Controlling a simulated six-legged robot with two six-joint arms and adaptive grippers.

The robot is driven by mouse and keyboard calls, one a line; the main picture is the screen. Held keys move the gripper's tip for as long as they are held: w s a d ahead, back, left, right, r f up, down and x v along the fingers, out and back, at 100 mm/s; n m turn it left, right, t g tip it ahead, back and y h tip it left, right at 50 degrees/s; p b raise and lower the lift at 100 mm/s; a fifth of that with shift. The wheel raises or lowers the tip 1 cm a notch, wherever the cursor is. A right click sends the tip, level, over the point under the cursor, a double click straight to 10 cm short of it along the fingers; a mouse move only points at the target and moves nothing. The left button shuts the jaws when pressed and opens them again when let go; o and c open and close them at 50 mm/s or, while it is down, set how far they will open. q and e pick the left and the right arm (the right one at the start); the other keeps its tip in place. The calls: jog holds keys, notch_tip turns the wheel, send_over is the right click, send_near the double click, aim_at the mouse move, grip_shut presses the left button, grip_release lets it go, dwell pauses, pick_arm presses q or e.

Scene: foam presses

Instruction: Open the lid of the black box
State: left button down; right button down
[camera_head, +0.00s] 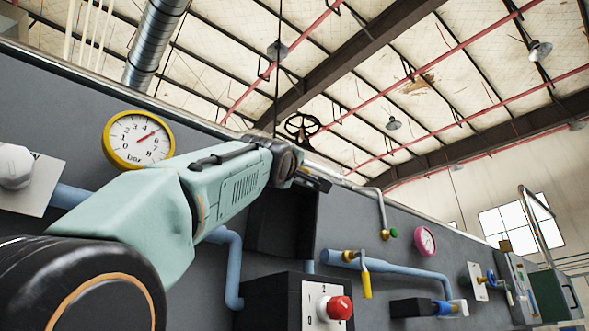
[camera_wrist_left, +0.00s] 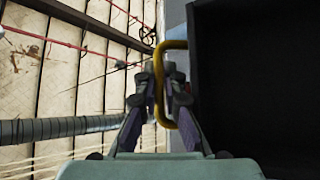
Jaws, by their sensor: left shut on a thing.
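The black box (camera_head: 283,228) is on the grey panel wall, partly hidden behind my left arm in the head view. In the left wrist view, a large dark surface of the box (camera_wrist_left: 255,85) fills the right side. A yellow handle (camera_wrist_left: 180,44) stands at the left edge of this dark surface. My left gripper (camera_wrist_left: 160,88) is shut on the yellow handle, with its fingers around the bar. In the head view my left gripper (camera_head: 316,180) is small, near the top of the box. How far the lid is open cannot be told. My right gripper is not in view.
Below the box is a dark control box with a red knob (camera_head: 340,307). Blue pipes (camera_head: 395,272) run along the panel. A thin metal pipe (camera_head: 381,205) bends beside the gripper.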

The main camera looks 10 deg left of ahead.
pick_arm(q)
jog(key=shift+w+a, duration=0.2)
jog(key=shift+a, duration=0.05)
dwell(0.4)
jog(key=c, duration=1.7)
grip_release()
jog(key=shift+s+d, duration=0.1)
jog(key=shift+d, duration=0.05)
jog(key=shift+c, duration=0.2)
jog(key=shift+f, duration=0.15)
